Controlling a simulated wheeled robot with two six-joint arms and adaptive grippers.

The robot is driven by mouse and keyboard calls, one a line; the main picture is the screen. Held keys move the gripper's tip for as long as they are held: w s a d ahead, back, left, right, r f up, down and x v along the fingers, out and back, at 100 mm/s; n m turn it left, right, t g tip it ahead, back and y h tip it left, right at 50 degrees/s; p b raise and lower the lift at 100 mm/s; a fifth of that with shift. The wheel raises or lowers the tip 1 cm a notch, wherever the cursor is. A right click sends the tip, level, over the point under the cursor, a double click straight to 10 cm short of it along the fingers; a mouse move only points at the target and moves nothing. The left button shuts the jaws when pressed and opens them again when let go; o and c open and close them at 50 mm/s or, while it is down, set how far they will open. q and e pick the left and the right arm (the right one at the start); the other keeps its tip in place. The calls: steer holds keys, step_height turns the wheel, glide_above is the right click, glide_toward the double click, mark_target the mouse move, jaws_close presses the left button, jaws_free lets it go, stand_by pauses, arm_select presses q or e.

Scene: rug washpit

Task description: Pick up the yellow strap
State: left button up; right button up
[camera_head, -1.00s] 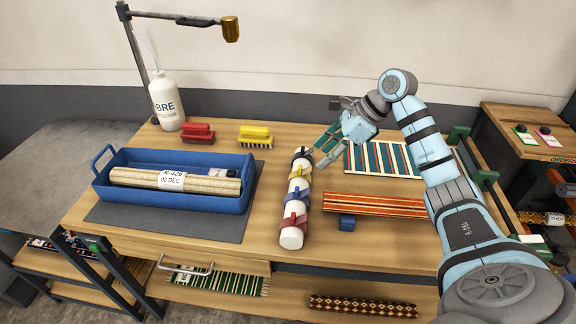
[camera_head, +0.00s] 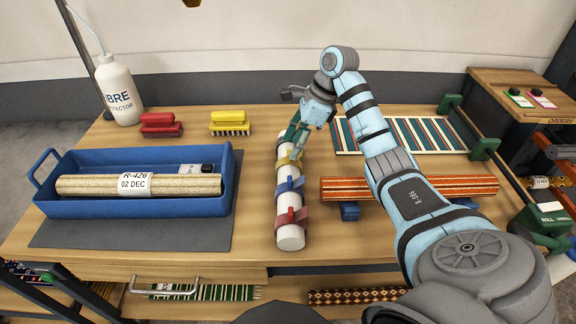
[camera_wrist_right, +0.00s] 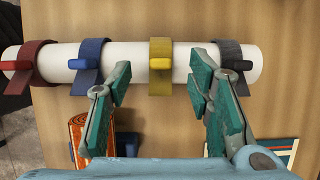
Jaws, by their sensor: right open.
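The yellow strap (camera_head: 288,161) is wrapped around a white roll (camera_head: 290,236) lying on the wooden bench. In the right wrist view, the yellow strap (camera_wrist_right: 161,66) sits between a blue strap (camera_wrist_right: 91,65) and a dark grey strap (camera_wrist_right: 234,66), with a red strap (camera_wrist_right: 20,66) at the left end. My right gripper (camera_wrist_right: 158,85) is open and empty. Its fingers are spread to either side of the yellow strap; whether they touch the roll is unclear. In the head view, my right gripper (camera_head: 294,137) covers the roll's far end. My left gripper is not in view.
A blue tray (camera_head: 140,208) with a rolled, tagged rug stands to the left. Red (camera_head: 160,125) and yellow (camera_head: 230,123) brushes lie behind. An orange striped roll (camera_head: 340,189) on blue blocks and a striped rug (camera_head: 430,135) lie to the right.

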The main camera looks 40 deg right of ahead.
mark_target(290, 150)
steer(key=x, duration=0.3)
steer(key=shift+w+d+f, duration=0.1)
steer(key=shift+w+f, duration=0.05)
steer(key=shift+s, duration=0.25)
steer(key=shift+c, duration=1.2)
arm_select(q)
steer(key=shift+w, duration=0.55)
arm_select(e)
steer(key=c, duration=0.9)
steer(key=shift+o, duration=0.2)
